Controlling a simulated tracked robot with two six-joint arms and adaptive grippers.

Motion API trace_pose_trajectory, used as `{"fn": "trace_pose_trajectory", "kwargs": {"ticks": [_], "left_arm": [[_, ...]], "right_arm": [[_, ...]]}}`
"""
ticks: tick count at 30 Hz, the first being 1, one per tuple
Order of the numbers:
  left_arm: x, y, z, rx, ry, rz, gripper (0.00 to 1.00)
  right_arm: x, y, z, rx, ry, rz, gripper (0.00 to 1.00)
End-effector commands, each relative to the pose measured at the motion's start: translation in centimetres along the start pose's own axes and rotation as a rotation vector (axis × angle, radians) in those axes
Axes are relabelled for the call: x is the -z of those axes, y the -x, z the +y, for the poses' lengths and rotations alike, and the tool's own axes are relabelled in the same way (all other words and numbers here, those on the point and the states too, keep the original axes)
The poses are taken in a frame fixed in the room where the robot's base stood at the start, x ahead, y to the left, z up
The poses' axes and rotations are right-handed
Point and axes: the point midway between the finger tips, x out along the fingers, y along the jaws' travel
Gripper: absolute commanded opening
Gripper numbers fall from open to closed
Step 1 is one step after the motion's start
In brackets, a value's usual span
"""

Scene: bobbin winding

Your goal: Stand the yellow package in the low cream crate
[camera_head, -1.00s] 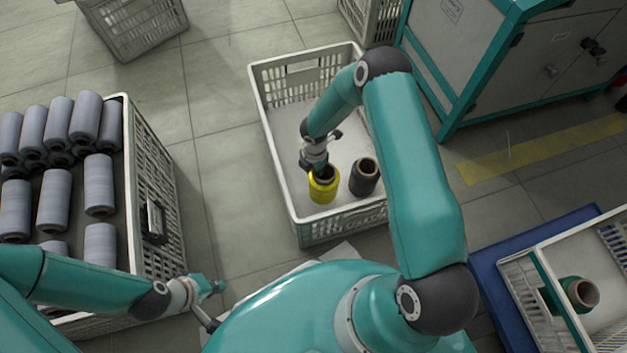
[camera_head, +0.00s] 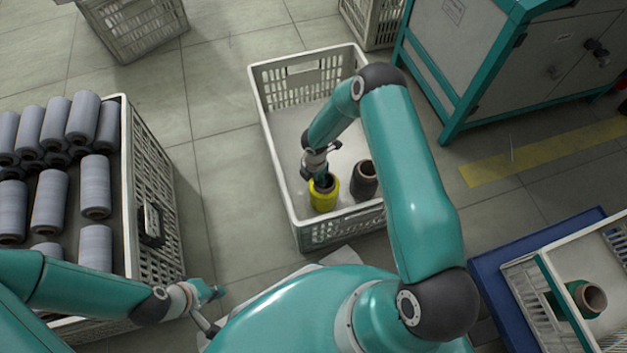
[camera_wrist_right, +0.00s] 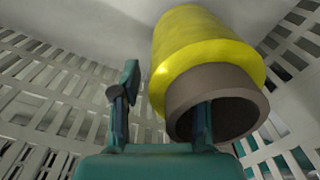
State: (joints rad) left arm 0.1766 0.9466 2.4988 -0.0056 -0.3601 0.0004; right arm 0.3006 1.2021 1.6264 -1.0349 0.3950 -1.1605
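The yellow package (camera_head: 324,197), a yellow spool on a brown core, stands upright in the low cream crate (camera_head: 292,212), near its front wall. In the right wrist view the yellow package (camera_wrist_right: 200,52) shows its open core end. My right gripper (camera_head: 318,172) is at the top of the package. One finger is inside the core and the other is outside, with a gap to the yellow side, so it looks open. My left gripper (camera_head: 213,292) is empty and looks open, beside the crate of grey spools, far from the package.
A dark spool (camera_head: 364,182) stands right of the package in the same crate. A crate of grey spools (camera_head: 150,190) is at left. A teal cabinet (camera_head: 480,65) stands at back right. A crate with a green spool (camera_head: 583,297) is at lower right. The cream crate's back half is clear.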

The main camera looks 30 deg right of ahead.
Motion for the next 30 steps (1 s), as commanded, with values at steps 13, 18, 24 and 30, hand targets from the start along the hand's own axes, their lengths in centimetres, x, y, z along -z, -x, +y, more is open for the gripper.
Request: {"fn": "trace_pose_trajectory", "kwargs": {"ticks": [13,18,24,30], "left_arm": [[0.0,1.2,0.4,0.000,0.000,0.000,0.00],[0.0,2.6,0.9,0.000,0.000,0.000,0.00],[0.0,4.1,1.5,0.000,0.000,0.000,0.00],[0.0,4.9,1.8,0.000,0.000,0.000,0.00]], "right_arm": [[-0.1,2.3,0.1,-0.002,-0.001,-0.001,0.44],[-0.1,5.8,0.1,-0.002,-0.001,-0.001,0.44],[0.0,9.6,0.0,-0.001,0.000,-0.001,0.44],[0.0,11.8,0.0,0.000,0.000,0.000,0.44]]}}
